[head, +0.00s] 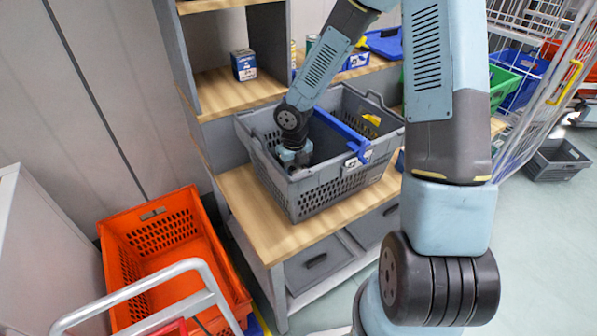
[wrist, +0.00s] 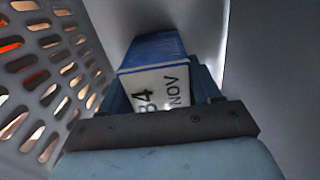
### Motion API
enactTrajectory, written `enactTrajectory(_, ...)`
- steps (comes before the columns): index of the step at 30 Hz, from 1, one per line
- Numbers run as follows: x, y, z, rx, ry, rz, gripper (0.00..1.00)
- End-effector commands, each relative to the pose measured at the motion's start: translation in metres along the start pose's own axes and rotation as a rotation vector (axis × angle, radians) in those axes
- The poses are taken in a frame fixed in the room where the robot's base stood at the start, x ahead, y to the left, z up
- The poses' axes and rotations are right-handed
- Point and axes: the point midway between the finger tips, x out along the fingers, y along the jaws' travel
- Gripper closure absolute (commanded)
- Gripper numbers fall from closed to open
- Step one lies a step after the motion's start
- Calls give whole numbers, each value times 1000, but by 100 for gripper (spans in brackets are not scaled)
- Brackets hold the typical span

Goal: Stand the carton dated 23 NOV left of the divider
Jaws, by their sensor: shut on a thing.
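My gripper (head: 292,156) reaches down into the grey crate (head: 322,192) on the wooden bench, left of the blue divider (head: 340,132). In the wrist view my gripper (wrist: 168,92) is shut on a blue and white carton (wrist: 152,52). Its white face shows "NOV" and large characters like "84", turned sideways; the rest of the marking is hidden by my gripper, so I cannot read a full date. The crate's slotted wall (wrist: 50,75) is at the left of the wrist view. The head view hides the carton, and I cannot tell whether it touches the crate floor.
A yellow item (head: 372,119) shows right of the divider. A dark blue carton (head: 244,65) stands on the shelf behind, with more goods farther right. An orange tote (head: 165,240) stands low at left. A wire cage trolley (head: 545,70) is at right.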

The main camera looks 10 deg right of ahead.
Motion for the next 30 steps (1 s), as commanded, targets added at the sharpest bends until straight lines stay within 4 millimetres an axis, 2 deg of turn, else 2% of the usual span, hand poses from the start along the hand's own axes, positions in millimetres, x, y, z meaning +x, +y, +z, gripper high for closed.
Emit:
enactTrajectory(9, 2, 0, 0, 0, 0, 0, 85)
enactTrajectory(10, 2, 0, 0, 0, 0, 0, 35)
enactTrajectory(17, 2, 0, 0, 1, 0, 0, 13)
enactTrajectory(25, 1, -1, 0, 1, 0, 0, 12)
enactTrajectory(30, -9, -1, 0, 3, -1, 0, 12)
